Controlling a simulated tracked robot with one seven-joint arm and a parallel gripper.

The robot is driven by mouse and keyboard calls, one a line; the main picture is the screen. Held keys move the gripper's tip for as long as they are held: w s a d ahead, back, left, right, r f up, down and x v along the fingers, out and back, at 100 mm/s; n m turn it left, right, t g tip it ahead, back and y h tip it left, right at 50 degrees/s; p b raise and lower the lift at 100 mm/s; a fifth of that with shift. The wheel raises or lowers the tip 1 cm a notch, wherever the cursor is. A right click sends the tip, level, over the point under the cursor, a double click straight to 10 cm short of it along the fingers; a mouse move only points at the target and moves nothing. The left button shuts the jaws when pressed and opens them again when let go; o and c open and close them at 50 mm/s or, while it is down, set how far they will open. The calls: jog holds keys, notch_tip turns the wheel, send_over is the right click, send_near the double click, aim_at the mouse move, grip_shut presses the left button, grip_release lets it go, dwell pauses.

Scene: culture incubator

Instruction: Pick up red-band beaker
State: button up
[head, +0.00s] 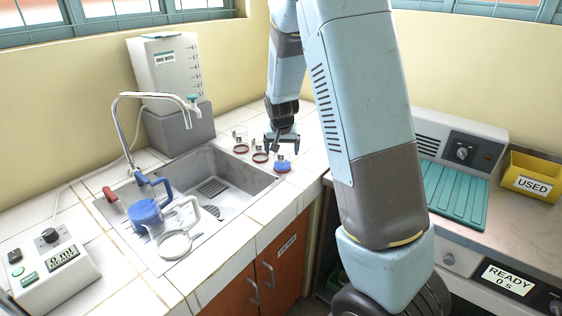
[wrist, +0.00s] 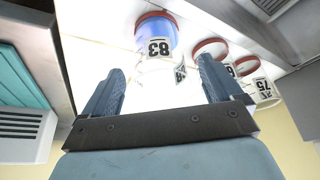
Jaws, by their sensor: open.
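Small clear beakers stand on the tiled counter beyond the sink's right corner. The nearest beaker (head: 282,167) holds blue liquid and has a red band low down. In the wrist view this blue-filled beaker (wrist: 157,38) appears upside down, labelled 83. Two other beakers, one in the middle (head: 260,157) and one at the back (head: 240,147), also show reddish bands; the wrist view shows them at right, one labelled 75 (wrist: 264,89). Which one the task means I cannot tell. My gripper (wrist: 160,82) is open; in the wrist view the blue-filled beaker appears between and beyond its fingertips.
The sink (head: 225,185) with its tap (head: 130,120) lies left of the beakers. A blue jug (head: 146,215) stands at its near left side. A white dispenser (head: 167,70) stands behind. A teal ribbed mat (head: 453,195) and yellow USED bin (head: 533,176) are at right.

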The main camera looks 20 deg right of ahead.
jog(key=shift+x, duration=2.15)
jog(key=shift+r, duration=0.1)
jog(key=shift+c, duration=0.3)
jog(key=c, duration=1)
jog(key=shift+r, duration=0.15)
jog(key=shift+r, duration=1.4)
jog(key=shift+s+a+r, duration=0.35)
jog(key=shift+s+r, duration=1.3)
jog(key=shift+s, duration=0.6)
jog(key=shift+s+a+r, duration=0.35)
jog(key=shift+s+r, duration=1.25)
jog(key=shift+s, duration=0.7)
jog(key=shift+s+a+r, duration=0.35)
jog(key=shift+s+r, duration=1.3)
jog(key=shift+s, duration=0.6)
